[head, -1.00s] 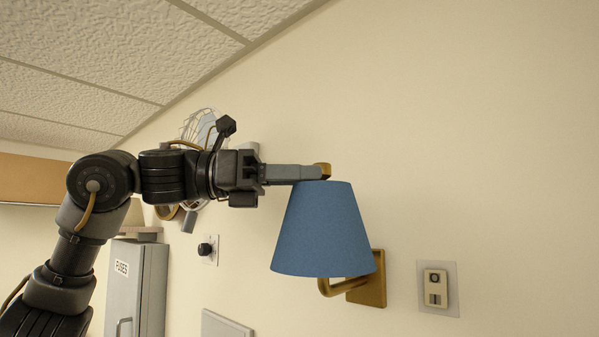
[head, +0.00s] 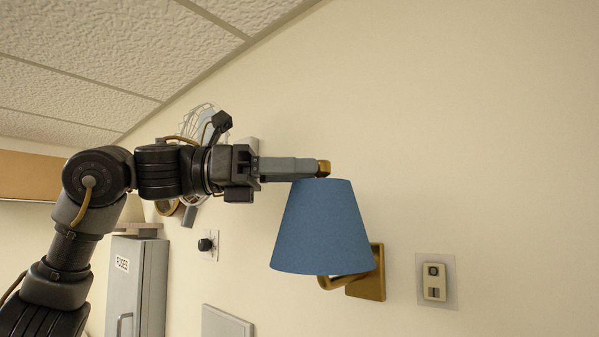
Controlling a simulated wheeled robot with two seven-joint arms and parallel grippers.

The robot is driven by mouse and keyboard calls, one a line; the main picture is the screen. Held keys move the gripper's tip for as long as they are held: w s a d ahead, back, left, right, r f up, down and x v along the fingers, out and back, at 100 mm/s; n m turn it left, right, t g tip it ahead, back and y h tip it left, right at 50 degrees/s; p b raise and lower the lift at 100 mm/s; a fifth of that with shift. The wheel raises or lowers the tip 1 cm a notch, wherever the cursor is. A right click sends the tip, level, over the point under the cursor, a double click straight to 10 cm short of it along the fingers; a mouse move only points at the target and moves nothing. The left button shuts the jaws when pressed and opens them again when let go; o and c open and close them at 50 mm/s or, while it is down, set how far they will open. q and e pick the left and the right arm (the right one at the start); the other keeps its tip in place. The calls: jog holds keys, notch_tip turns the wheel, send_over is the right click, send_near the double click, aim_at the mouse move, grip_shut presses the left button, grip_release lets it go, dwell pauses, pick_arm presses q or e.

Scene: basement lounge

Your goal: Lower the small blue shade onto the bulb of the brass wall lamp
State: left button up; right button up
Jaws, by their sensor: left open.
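The small blue shade (head: 322,230) hangs upright with its wide rim down, over the brass wall lamp (head: 368,274). Only the lamp's wall plate and part of its curved arm show; the bulb is hidden, so I cannot tell how the shade seats on it. A brass-coloured piece (head: 323,167) stands at the shade's top. My left gripper (head: 318,169) reaches in level from the left, its fingers at this brass piece just above the shade. It is open; any remaining contact is unclear. My right gripper is not in view.
A wall switch (head: 434,281) is right of the lamp. A wire-caged fan (head: 205,118) is partly behind my left arm. A black knob (head: 206,245), a grey fuse box (head: 137,285) and a grey panel (head: 226,322) are at left.

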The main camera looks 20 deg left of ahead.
pick_arm(q)
jog(key=b+v, duration=0.2)
jog(key=v, duration=0.8)
jog(key=shift+a, duration=0.15)
dwell(0.4)
